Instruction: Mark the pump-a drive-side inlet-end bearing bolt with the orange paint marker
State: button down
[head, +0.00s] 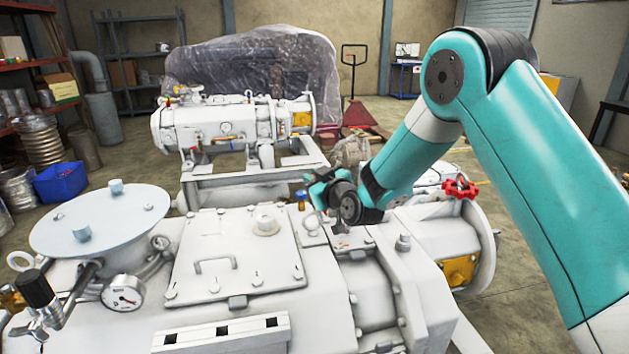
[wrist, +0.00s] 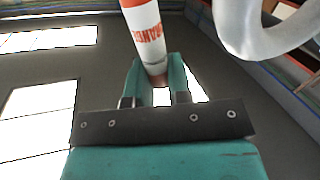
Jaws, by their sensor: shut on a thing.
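My gripper (wrist: 158,72) is shut on the orange paint marker (wrist: 145,28), a white and orange-red tube with "ORANGE" lettering between the teal fingers in the wrist view. In the head view my gripper (head: 318,190) is above the far edge of the large white pump (head: 330,290), right of its square hatch. I cannot make out the marker there. Several bolts show on the pump housing, among them one bolt (head: 403,242) right of the gripper. I cannot tell which bolt is the drive-side inlet-end bearing bolt, and I see no label naming pump-a.
A second white machine (head: 235,125) stands on a frame behind. A red handwheel valve (head: 460,188) rises right of my gripper. A small blue-and-orange fitting (head: 301,200) is just left of it. A pressure gauge (head: 122,293) and a round flange (head: 100,220) are at left.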

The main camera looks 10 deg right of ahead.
jog(key=shift+f+b, duration=0.55)
jog(key=shift+b, duration=0.2)
dwell(0.7)
jog(key=shift+r, duration=0.1)
dwell(0.4)
jog(key=shift+r+p, duration=1.3)
jog(key=shift+r, duration=1.65)
jog(key=shift+s, duration=0.1)
